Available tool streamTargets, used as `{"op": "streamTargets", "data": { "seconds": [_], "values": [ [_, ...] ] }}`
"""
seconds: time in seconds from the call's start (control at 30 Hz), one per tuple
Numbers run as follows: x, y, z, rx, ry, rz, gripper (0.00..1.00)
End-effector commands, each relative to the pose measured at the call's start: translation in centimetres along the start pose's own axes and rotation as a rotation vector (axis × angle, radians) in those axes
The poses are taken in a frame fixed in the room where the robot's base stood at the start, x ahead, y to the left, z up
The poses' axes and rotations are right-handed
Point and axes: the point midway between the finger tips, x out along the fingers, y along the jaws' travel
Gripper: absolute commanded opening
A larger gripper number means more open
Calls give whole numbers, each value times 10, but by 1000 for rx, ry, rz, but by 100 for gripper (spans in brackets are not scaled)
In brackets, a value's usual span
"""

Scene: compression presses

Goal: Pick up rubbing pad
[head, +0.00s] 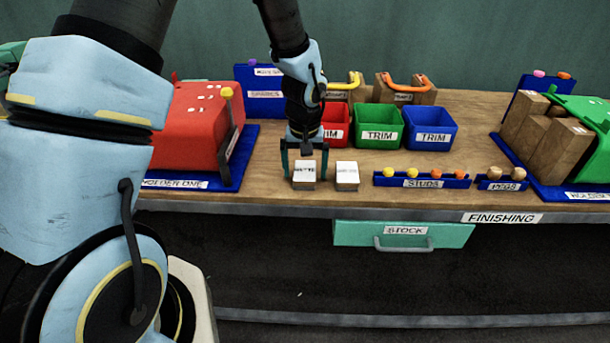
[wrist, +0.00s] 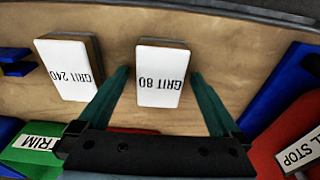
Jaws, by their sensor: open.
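Two small block-shaped rubbing pads with white tops stand side by side near the table's front edge. The left one (head: 304,182) is under my gripper; in the wrist view it is the pad labelled GRIT 80 (wrist: 163,75). The other pad (head: 347,180) stands just right of it in the head view and is labelled GRIT 240 (wrist: 67,70) in the wrist view. My gripper (head: 304,167) points down, open, with its green fingers on either side of the GRIT 80 pad. In the wrist view the fingertips (wrist: 159,77) flank the pad with gaps showing, and it is not gripped.
Red, green (head: 378,126) and blue (head: 431,128) TRIM bins stand behind the pads. A blue STUDS rack (head: 422,181) and a PEGS rack (head: 502,182) lie to the right. A red press (head: 190,130) stands close on the left. The STOCK drawer (head: 403,233) is below.

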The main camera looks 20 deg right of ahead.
Motion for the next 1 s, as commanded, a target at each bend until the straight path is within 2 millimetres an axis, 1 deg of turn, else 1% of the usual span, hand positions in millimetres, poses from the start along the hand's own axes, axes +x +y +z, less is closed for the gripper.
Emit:
{"op": "streamTargets", "data": {
  "seconds": [0.43, 0.47, 1.0],
  "values": [
    [3, 0, 0, -1, 0, 0, 100],
    [3, 0, 0, -1, 0, 0, 99],
    [3, 0, 0, -1, 0, 0, 38]
  ]
}}
